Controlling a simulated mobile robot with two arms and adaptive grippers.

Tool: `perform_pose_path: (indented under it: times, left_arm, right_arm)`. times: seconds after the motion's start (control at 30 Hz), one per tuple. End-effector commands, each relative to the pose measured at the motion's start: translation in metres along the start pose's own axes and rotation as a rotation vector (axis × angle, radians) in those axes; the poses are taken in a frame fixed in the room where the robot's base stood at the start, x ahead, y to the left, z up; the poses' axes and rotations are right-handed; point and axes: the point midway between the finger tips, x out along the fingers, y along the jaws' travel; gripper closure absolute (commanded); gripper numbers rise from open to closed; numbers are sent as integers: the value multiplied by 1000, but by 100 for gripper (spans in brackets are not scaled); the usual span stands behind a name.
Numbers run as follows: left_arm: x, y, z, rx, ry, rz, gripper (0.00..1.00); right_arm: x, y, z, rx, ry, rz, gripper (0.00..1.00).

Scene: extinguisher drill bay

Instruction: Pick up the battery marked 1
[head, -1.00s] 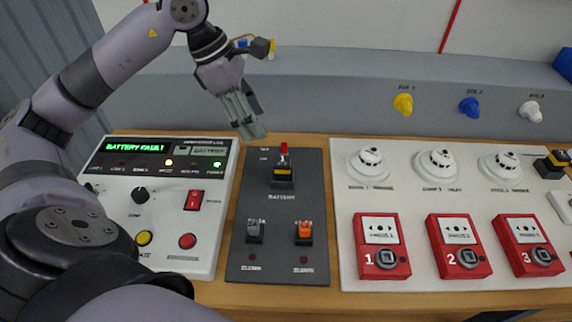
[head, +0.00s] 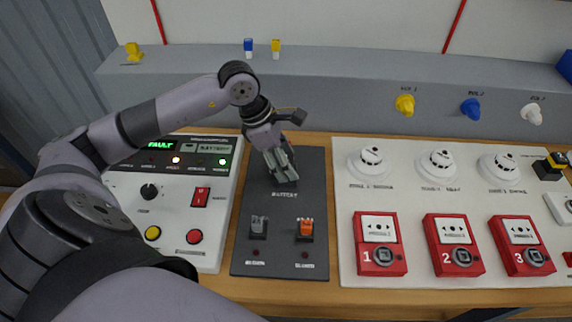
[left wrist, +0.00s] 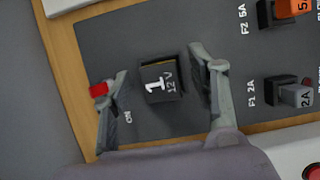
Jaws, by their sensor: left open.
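The battery marked 1 (left wrist: 161,82) is a dark block with a white "1" and "12V" on top and a yellow strip along one edge. It sits in the dark grey panel (left wrist: 106,44). My left gripper (left wrist: 155,75) is open, one finger on each side of the battery, with gaps visible between fingers and block. In the head view my left gripper (head: 285,172) points down over the panel's upper part and hides the battery. My right gripper is not in view.
A grey fuse (head: 258,226) and an orange fuse (head: 305,229) sit lower on the panel. The white control box (head: 127,183) stands left under my arm. The white board (head: 410,188) with red call points and detectors lies right. Yellow and blue items stand on the ledge behind.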

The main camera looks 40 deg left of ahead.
Motion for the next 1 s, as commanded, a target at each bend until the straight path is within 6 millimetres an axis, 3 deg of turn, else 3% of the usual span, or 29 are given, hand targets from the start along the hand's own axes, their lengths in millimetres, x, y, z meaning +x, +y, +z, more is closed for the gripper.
perform_pose_path:
  times: [0.2, 1.0]
  left_arm:
    - [1, 0, 0, 0, 0, 1, 47]
    - [0, 0, 0, 0, 0, 1, 100]
  right_arm:
    - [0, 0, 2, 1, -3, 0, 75]
    - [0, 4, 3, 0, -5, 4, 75]
